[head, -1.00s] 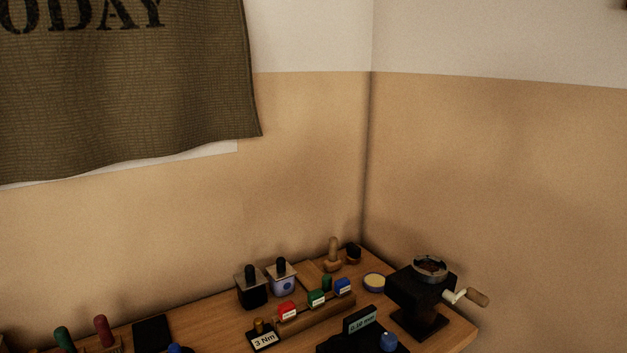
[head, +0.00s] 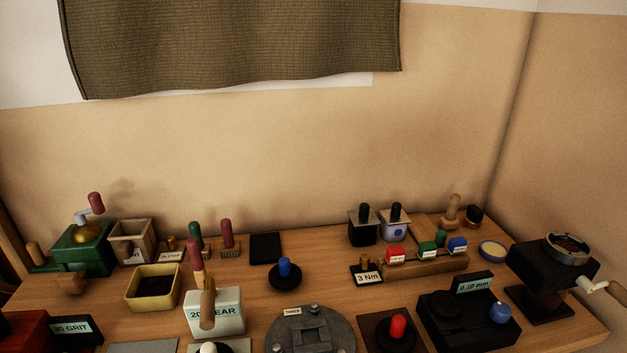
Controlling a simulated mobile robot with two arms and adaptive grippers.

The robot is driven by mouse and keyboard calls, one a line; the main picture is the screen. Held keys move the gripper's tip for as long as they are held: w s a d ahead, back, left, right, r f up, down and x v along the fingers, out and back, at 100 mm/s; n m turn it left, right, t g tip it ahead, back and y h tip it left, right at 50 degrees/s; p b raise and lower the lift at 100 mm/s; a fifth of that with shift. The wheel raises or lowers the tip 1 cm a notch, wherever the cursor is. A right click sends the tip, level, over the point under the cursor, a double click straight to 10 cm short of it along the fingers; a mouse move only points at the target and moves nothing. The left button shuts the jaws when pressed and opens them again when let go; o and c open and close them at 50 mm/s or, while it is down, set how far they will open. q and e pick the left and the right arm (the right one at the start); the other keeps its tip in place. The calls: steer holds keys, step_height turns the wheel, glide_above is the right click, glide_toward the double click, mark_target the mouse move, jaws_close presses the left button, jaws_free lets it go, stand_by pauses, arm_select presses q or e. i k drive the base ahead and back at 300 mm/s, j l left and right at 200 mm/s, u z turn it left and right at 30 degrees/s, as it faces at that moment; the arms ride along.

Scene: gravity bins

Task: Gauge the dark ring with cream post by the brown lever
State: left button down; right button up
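A cream knob (head: 208,348) shows at the bottom edge, on a pale plate, just below the brown lever (head: 207,309). The brown lever is on the front of a white box (head: 229,307) with partly hidden lettering. A black gauge block (head: 462,336) with a display reading 0.10 mm (head: 473,284) and a blue knob (head: 500,313) stands at the lower right. Neither of my grippers is in view.
A dark ring with a blue post (head: 285,270) stands mid-bench; a red post (head: 398,327) is on a brown pad. A round grey plate (head: 340,325) lies between. A green grinder (head: 83,248) is left, a black crank mill (head: 553,262) right. Bare wood (head: 325,258) shows near the centre.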

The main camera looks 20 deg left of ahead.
mark_target(206, 316)
steer(key=u, duration=1.35)
